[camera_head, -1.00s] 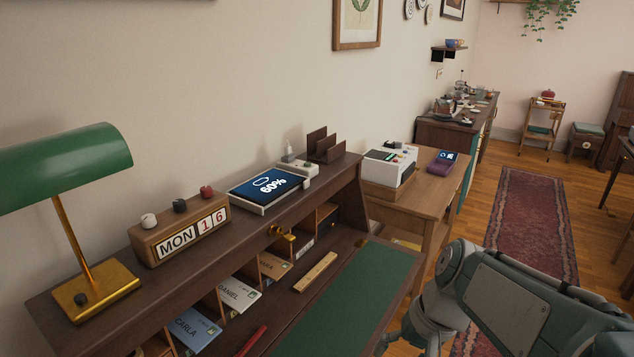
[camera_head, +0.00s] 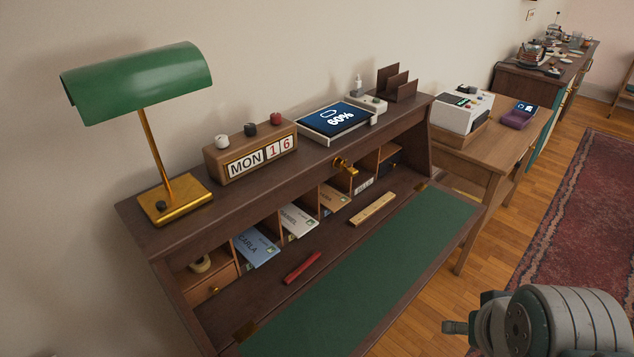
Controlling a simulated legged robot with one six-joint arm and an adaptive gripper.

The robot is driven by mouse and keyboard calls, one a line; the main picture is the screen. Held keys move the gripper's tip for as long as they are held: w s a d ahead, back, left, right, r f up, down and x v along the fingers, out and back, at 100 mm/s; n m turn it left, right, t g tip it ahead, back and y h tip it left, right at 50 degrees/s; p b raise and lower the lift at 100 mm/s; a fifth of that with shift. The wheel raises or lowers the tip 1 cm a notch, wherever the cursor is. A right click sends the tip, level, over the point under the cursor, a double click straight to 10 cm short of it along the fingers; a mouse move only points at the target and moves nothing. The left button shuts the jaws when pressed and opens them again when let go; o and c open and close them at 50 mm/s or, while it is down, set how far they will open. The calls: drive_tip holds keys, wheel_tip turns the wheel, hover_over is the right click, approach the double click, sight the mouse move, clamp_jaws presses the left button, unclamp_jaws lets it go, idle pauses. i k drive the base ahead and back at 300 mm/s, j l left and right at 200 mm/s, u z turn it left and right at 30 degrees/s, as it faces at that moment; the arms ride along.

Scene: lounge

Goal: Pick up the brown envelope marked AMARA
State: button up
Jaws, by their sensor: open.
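A brown envelope (camera_head: 333,201) stands in a pigeonhole of the dark wooden desk (camera_head: 225,222). Its label is partly hidden and small; the letters that show look like the end of AMARA. To its left are a white envelope marked DANIEL (camera_head: 298,222) and a blue one marked CARLA (camera_head: 257,248). A white piece with small lettering (camera_head: 364,184) sits in the slot to its right. Part of my arm shows at the lower right, well apart from the envelopes. My gripper is not in view.
A brass knob (camera_head: 345,166) juts out above the brown envelope. A wooden ruler (camera_head: 372,210) and a red stick (camera_head: 303,267) lie in front of the slots. The green writing surface (camera_head: 365,265) is clear.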

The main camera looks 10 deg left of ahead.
sight(331, 199)
drive_tip(key=j+u, duration=0.35)
drive_tip(key=j, duration=0.8)
drive_tip(key=l+u, duration=0.35)
drive_tip(key=l, duration=0.3)
drive_tip(key=l+u, duration=0.3)
drive_tip(key=l, duration=0.35)
drive_tip(key=k+l+u, duration=0.15)
drive_tip(key=l+u, duration=0.2)
drive_tip(key=l, duration=0.3)
